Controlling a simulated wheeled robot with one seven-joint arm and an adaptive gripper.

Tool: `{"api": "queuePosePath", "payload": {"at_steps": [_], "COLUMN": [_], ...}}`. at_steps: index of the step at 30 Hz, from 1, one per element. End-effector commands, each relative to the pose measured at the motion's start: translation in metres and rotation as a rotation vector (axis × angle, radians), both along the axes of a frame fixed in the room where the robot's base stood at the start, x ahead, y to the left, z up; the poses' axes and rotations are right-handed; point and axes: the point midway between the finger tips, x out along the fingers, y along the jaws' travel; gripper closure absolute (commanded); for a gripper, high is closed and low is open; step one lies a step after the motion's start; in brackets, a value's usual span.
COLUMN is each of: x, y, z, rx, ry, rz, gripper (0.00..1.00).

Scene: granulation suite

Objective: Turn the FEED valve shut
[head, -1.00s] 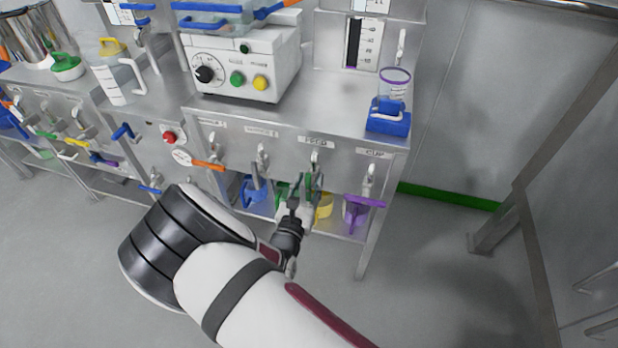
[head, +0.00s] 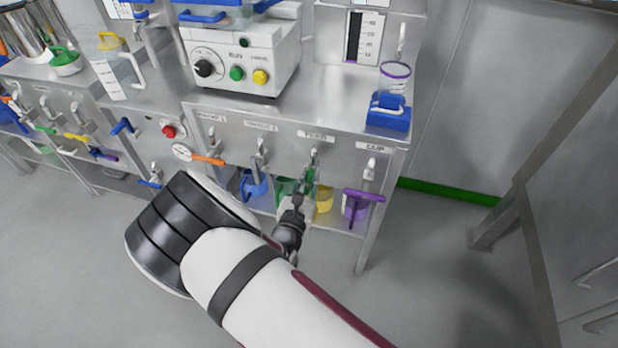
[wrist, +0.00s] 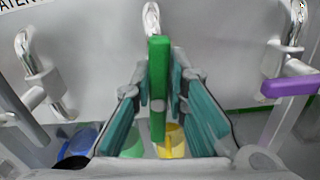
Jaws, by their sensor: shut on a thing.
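The FEED valve hangs on the cabinet front under the FEED label (head: 317,135), with a metal spout (wrist: 151,18) and a green lever (wrist: 158,85). In the wrist view the lever stands lengthwise in the picture between the teal finger pads. My gripper (wrist: 163,80) is shut on it, its fingertips on either side. In the head view my gripper (head: 299,195) is at the valve and partly hides the lever.
The orange-handled valve (head: 207,160) is to the left. The CUP valve with its purple lever (head: 363,195) is close on the right. Blue (head: 253,186) and yellow (head: 324,200) vessels stand on the shelf below. A cup in a blue holder (head: 389,112) stands on top.

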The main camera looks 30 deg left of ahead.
Motion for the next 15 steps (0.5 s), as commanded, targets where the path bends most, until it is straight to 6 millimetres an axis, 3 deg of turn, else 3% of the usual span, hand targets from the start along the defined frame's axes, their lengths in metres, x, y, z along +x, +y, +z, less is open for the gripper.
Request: {"api": "queuePosePath", "payload": {"at_steps": [15], "x": [0.0002], "y": [-0.0038], "z": [-0.0039], "rx": [0.454], "ry": [0.111], "rz": [0.007], "gripper": [1.00]}}
